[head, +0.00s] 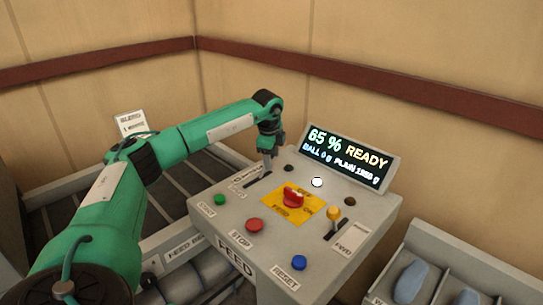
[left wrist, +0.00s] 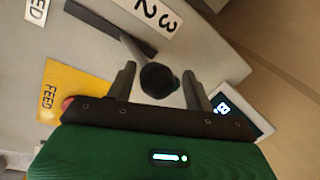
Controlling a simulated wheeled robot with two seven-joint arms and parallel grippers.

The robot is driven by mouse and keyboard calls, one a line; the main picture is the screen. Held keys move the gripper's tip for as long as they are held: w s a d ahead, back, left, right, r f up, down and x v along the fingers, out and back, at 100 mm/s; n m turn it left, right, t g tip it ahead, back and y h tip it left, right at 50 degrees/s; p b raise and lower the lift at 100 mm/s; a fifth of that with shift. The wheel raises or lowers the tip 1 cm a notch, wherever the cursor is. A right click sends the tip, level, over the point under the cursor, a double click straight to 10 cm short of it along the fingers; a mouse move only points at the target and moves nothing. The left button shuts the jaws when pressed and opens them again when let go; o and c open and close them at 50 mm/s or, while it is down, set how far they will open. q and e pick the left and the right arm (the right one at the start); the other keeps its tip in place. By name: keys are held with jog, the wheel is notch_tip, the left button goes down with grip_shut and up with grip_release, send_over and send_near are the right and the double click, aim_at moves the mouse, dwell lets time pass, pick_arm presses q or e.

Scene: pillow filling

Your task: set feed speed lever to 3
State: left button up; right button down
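The feed speed lever has a dark round knob (left wrist: 158,79) on a grey stem rising from a dark slot (left wrist: 108,28). In the head view the slot (head: 256,183) lies at the panel's back left. My left gripper (head: 268,160) is above it, pointing down. In the left wrist view my left gripper (left wrist: 159,85) is open, its fingers on either side of the knob with gaps. The lever's exact setting cannot be read. My right gripper is not in view.
The grey panel (head: 275,225) carries a red switch (head: 294,198) on a yellow plate, a yellow-knobbed lever (head: 334,213), and green, red and blue buttons. A display (head: 347,157) reading 65 % READY stands behind. Bins (head: 410,255) are at lower right.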

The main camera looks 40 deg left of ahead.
pick_arm(q)
jog(key=shift+s+a+r, duration=0.15)
jog(key=shift+a+r, duration=0.05)
jog(key=shift+r, duration=0.3)
jog(key=r, duration=0.2)
jog(key=s+r+b, duration=0.1)
jog(key=r, duration=0.2)
jog(key=r+b, duration=0.1)
jog(key=r, duration=0.2)
jog(key=shift+s+d+r, duration=0.25)
jog(key=shift+s+d, duration=0.05)
jog(key=shift+d, duration=0.05)
jog(key=r, duration=0.4)
jog(key=shift+s+d+r, duration=0.1)
jog(key=shift+s+d, duration=0.15)
jog(key=shift+s, duration=0.05)
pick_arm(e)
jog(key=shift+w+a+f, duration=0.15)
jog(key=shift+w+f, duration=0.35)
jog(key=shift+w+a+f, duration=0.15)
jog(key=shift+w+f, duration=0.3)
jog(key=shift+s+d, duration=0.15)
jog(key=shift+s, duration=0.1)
